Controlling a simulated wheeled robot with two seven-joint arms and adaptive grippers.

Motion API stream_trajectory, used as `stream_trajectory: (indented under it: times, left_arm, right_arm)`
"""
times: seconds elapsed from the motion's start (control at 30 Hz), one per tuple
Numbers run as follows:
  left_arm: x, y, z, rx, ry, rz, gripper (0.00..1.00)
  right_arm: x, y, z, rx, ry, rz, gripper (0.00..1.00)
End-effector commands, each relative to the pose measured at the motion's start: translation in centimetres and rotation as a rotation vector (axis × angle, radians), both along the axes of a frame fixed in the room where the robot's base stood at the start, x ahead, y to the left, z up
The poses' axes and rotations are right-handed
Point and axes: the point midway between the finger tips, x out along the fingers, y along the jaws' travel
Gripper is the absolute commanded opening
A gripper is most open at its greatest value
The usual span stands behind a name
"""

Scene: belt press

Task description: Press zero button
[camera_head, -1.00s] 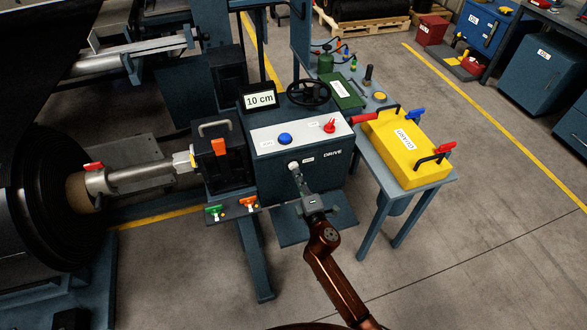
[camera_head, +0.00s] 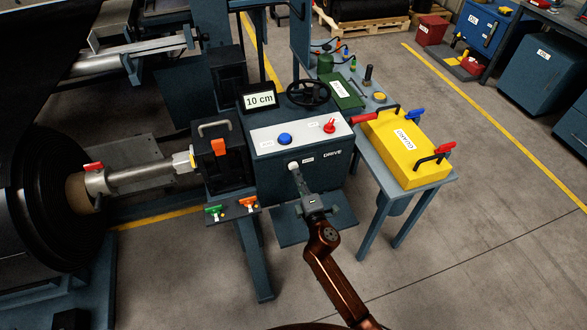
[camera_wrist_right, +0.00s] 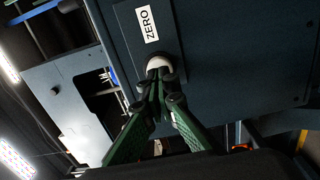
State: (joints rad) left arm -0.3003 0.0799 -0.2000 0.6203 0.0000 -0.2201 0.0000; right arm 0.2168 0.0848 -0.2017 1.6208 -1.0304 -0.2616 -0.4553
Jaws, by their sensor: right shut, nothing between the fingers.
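The zero button is a white round knob (camera_head: 293,165) on the front face of the dark DRIVE box (camera_head: 330,172). In the right wrist view the white button (camera_wrist_right: 158,62) sits just below a ZERO label (camera_wrist_right: 148,24). My right gripper (camera_head: 297,176) is shut and empty, with its fingertips at the button. In the wrist view the closed green fingers (camera_wrist_right: 160,76) overlap the button's lower edge and appear to touch it. How far the button is pressed in cannot be told. My left gripper is not in view.
The box top carries a blue button (camera_head: 285,138), a red switch (camera_head: 329,126), a "10 cm" display (camera_head: 259,100) and a black handwheel (camera_head: 308,92). A yellow guard (camera_head: 397,155) lies on the side table at right. Green and orange handles (camera_head: 248,203) sit at lower left.

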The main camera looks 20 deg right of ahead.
Motion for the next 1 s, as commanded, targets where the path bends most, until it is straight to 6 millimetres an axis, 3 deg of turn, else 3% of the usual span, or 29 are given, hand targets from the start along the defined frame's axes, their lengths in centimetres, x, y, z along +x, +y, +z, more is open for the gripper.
stream_trajectory:
  times: [1.0]
  left_arm:
    - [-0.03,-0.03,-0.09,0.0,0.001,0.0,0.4]
  right_arm:
    - [0.63,0.01,0.01,0.0,0.0,0.0,0.0]
